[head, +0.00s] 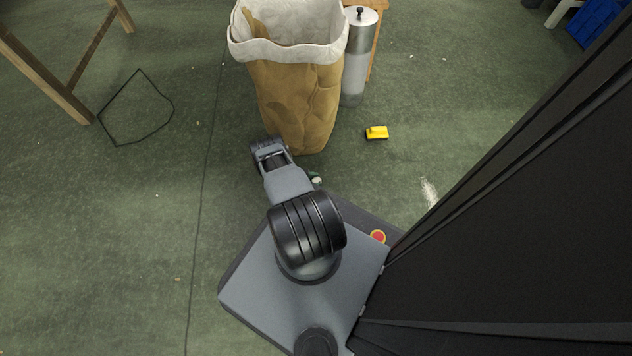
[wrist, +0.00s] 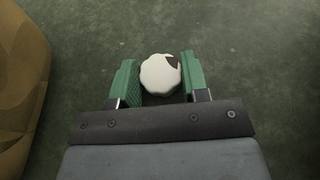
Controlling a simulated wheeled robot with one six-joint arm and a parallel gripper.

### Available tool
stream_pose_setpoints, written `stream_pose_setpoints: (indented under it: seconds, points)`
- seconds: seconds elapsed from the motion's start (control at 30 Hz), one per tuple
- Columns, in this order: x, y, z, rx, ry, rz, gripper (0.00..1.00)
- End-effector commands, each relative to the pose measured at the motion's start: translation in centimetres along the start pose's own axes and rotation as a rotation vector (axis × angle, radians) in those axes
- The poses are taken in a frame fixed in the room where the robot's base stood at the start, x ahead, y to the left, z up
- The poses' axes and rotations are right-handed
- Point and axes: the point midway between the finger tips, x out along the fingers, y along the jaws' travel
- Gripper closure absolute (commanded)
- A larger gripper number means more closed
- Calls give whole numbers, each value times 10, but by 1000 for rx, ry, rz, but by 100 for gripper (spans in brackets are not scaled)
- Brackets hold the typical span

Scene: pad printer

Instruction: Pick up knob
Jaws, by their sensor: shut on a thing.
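The knob (wrist: 158,76) is white with a scalloped edge and a dark notch at its upper right. In the wrist view it sits between the two green fingers of my gripper (wrist: 158,66), which is shut on it. In the head view, my gripper (head: 315,178) is small and mostly hidden behind my arm, beside the foot of the paper bag. A pale spot there looks like the knob (head: 317,181). I cannot tell how far it is above the floor.
A brown paper bag (head: 295,95) with a white rolled rim stands just beyond my arm. Behind it is a grey metal cylinder (head: 353,75). A small yellow object (head: 377,132) lies on the green floor to the right. A black cable loop (head: 137,105) lies at left.

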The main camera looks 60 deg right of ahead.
Motion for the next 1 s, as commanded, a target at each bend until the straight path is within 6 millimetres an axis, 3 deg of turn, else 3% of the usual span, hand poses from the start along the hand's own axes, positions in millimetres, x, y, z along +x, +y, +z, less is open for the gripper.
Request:
stream_pose_setpoints:
  seconds: [0.27,0.43,0.73,1.0]
  points:
    - [-5,1,12,0,0,0,80]
    - [-16,1,36,1,0,1,80]
    - [-86,-9,72,-1,0,5,80]
    - [-142,-20,69,0,0,4,80]
